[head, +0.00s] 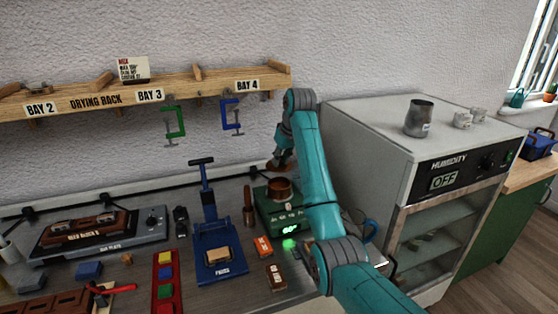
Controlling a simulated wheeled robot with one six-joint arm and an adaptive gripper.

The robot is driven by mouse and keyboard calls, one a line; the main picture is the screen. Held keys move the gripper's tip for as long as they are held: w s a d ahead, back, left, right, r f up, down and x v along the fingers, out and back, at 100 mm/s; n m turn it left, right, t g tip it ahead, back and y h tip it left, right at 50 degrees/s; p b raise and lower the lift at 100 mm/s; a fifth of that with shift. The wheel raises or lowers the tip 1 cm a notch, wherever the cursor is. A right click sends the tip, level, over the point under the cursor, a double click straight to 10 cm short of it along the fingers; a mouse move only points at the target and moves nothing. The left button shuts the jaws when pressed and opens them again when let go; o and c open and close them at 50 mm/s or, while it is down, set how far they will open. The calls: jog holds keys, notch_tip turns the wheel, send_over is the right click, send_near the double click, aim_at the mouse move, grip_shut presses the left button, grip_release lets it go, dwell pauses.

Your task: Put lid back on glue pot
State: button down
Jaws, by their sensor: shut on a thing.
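The copper-brown glue pot (279,190) sits in a green heater (282,215) whose lit display appears to read 60. My gripper (282,162) is above the pot, partly hidden by my teal arm. It is shut on a small brownish lid (277,166), which shows only as a thin edge. The lid appears held above the pot and apart from it, but the exact gap and alignment are hard to tell.
A blue press (219,250) stands left of the heater, with a wooden-handled tool (249,205) between them. The humidity cabinet (368,135) rises close on the right. Blue and green clamps hang from the drying rack (190,82). Small boxes lie in front of the heater.

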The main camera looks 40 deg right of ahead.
aim_at(284, 168)
jog(key=shift+f, duration=2.95)
jog(key=shift+f, duration=0.15)
jog(key=shift+c, duration=2)
grip_release()
jog(key=shift+r, duration=3.5)
jog(key=shift+c, duration=0.3)
